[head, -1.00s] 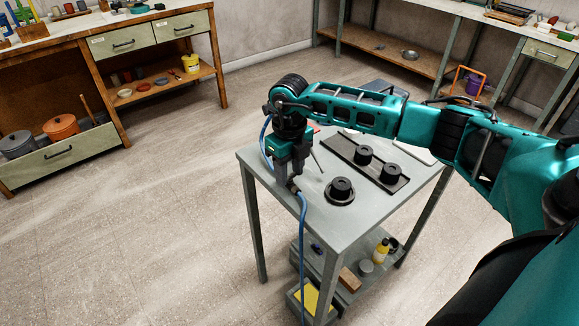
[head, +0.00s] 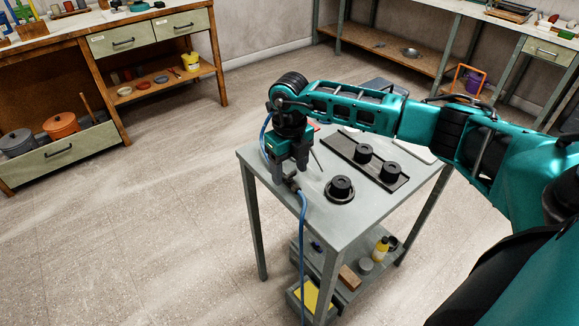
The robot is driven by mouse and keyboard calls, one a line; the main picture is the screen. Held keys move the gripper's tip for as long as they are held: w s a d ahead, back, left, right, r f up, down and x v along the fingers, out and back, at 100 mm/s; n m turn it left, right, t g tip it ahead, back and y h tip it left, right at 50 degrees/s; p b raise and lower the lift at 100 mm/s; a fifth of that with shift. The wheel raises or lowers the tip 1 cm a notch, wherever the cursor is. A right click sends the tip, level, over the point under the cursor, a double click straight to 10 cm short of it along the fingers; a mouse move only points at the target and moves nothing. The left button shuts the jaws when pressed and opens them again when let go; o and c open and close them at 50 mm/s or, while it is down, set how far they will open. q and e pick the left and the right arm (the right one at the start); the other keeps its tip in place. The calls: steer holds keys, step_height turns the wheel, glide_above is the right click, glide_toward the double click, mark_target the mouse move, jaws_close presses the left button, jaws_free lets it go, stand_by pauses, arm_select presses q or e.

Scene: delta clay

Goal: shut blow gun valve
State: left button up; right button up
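My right gripper (head: 291,166) points down over the near left corner of the grey table (head: 335,220). Its two fingers look spread apart. Just below them is a small dark fitting (head: 293,184), apparently the blow gun's valve, with a blue hose (head: 303,240) running from it over the table edge to below. A thin nozzle-like rod (head: 317,158) shows just right of the fingers. The gripper hides much of the blow gun, and I cannot tell the valve's position or whether a finger touches it. My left gripper is not in view.
A black round part (head: 341,188) sits on a ring near the gripper. A dark tray (head: 367,160) with two more black parts lies behind it. The lower shelf holds a yellow bottle (head: 381,249) and a tin. Open floor lies left of the table.

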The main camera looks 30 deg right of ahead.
mark_target(290, 174)
steer(key=shift+o, duration=0.2)
step_height(290, 174, up, 13)
stand_by(0.5)
steer(key=shift+f, duration=0.1)
